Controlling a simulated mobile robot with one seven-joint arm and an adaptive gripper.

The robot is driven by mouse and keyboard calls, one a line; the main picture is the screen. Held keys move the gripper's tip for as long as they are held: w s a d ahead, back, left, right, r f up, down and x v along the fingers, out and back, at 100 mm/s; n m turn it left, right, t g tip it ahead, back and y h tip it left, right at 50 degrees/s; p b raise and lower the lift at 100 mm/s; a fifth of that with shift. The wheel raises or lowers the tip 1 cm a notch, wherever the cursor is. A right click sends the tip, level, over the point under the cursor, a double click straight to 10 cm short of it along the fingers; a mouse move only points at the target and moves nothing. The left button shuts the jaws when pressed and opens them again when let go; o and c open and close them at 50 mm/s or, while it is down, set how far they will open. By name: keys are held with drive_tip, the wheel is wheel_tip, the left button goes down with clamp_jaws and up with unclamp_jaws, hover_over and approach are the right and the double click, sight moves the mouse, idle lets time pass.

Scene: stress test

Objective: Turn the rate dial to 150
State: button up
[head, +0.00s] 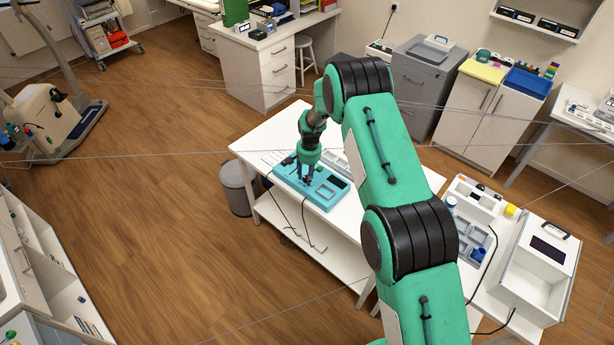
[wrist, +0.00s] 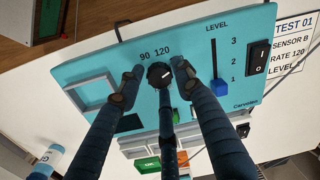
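The teal panel (head: 325,192) lies on the white table, and it also fills much of the wrist view (wrist: 205,50). The round black rate dial (wrist: 159,75) is on it, with 90 and 120 printed above. No 150 label is visible; my right finger covers the area beside 120. The dial's pointer is too small to read surely. My gripper (wrist: 158,70) is above the panel, with dark fingers left and right of the dial and a third below it. The fingers look apart, with a small gap at the dial's left. In the head view my gripper (head: 306,178) hides the dial.
Right of the dial are a LEVEL slider (wrist: 214,62) and a black rocker switch (wrist: 257,57). A printed sheet (wrist: 291,45) reads TEST 01, SENSOR B, RATE 120. The white table (head: 270,135) has trays behind the panel.

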clamp_jaws()
drive_tip(key=shift+n+b, duration=0.5)
drive_tip(key=shift+b, duration=0.1)
drive_tip(key=shift+o, duration=2.3)
unclamp_jaws()
drive_tip(key=shift+r, duration=0.15)
wheel_tip(320, 180, up, 12)
drive_tip(key=shift+d, duration=0.3)
